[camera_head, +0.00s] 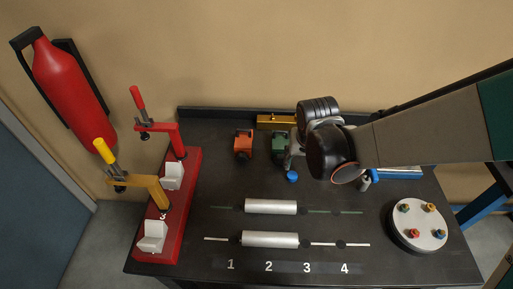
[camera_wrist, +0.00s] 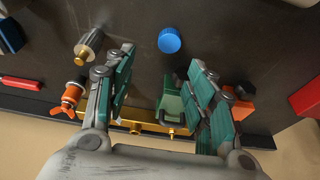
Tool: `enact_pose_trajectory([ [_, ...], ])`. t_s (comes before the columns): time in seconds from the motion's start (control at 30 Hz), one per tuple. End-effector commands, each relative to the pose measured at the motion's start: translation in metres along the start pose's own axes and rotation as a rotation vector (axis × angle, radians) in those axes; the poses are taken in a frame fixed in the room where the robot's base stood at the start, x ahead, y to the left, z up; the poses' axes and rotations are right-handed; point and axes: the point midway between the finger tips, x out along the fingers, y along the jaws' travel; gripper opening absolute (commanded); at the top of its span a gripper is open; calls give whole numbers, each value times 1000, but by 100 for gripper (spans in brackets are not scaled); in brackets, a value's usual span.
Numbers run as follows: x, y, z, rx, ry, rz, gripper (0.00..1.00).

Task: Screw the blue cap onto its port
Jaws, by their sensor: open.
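The blue cap (camera_head: 291,176) lies on the dark tabletop, just below my wrist in the head view. In the wrist view the blue cap (camera_wrist: 169,40) is round and sits just beyond the space between my fingertips. My gripper (camera_wrist: 162,64) is open, with its green-padded fingers apart and nothing held. The cap does not touch either finger in the picture. A grey cylinder with a brass end (camera_wrist: 90,43), which may be the port, stands left of my fingers in the wrist view. In the head view my wrist hides most of the fingers.
A green block (camera_wrist: 172,106) shows between my fingers, towards the wall. An orange block (camera_head: 243,144) and a yellow bar (camera_head: 275,121) are nearby. Two silver cylinders (camera_head: 270,239) lie at the front. A round white plate (camera_head: 418,226) with coloured fittings is right; a red clamp base (camera_head: 178,215) is left.

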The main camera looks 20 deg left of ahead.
Motion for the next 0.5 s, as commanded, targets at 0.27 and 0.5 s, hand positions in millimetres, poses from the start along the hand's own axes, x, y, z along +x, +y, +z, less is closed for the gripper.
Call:
enact_pose_trajectory([
  [0.27, 29, -14, 17, -33, 1, -9, 50],
  [0.5, 71, -14, 16, -32, 2, -9, 50],
])
